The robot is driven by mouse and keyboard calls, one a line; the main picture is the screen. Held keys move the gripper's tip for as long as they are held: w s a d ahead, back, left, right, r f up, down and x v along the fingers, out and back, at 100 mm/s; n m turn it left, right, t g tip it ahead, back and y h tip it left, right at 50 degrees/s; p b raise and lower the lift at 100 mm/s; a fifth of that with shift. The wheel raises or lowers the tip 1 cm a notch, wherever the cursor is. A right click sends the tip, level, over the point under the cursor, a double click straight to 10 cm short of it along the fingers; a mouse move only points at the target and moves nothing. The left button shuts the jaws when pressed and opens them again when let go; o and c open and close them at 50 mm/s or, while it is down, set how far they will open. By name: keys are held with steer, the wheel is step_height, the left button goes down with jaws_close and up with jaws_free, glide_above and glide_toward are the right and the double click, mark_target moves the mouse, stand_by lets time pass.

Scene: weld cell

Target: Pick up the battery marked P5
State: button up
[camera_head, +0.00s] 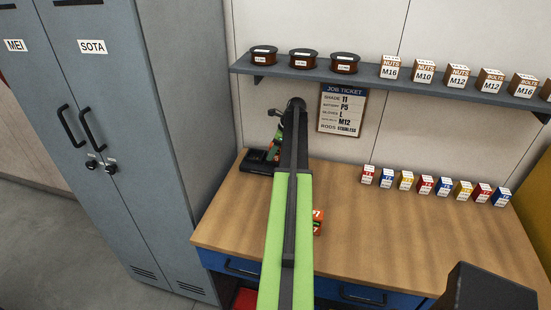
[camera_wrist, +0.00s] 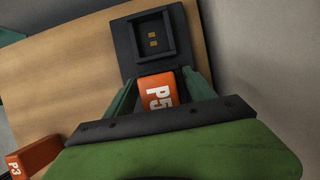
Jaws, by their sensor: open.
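The orange battery marked P5 (camera_wrist: 158,91) shows in the wrist view, just below the black charger dock (camera_wrist: 153,40) and between the two green fingers of my gripper (camera_wrist: 160,84). My gripper is open, with one finger on each side of the battery. I cannot tell whether either finger touches it. The battery's lower part is hidden behind my gripper's dark bar. In the head view my gripper (camera_head: 275,153) is at the back left of the bench by the dock (camera_head: 258,161), mostly hidden by my arm.
An orange battery marked P3 (camera_wrist: 32,159) lies at lower left in the wrist view. Another orange battery (camera_head: 318,222) is partly behind my arm on the wooden bench (camera_head: 400,235). Small boxes (camera_head: 425,184) line the bench's back. A shelf (camera_head: 430,85) and job ticket (camera_head: 343,108) are above; lockers (camera_head: 130,130) stand left.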

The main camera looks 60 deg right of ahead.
steer(key=shift+r, duration=0.1)
jaws_close()
stand_by(0.4)
steer(key=shift+a+r+p, duration=0.15)
steer(key=shift+r+p, duration=0.25)
steer(key=shift+p, duration=0.1)
step_height(320, 180, up, 7)
steer(key=p, duration=0.7)
steer(key=shift+s, duration=0.1)
steer(key=s+a, duration=0.3)
steer(key=a, duration=0.6)
steer(key=s+a, duration=0.3)
steer(key=a, duration=0.6)
steer(key=shift+a+f+b, duration=0.4)
steer(key=shift+b, duration=0.05)
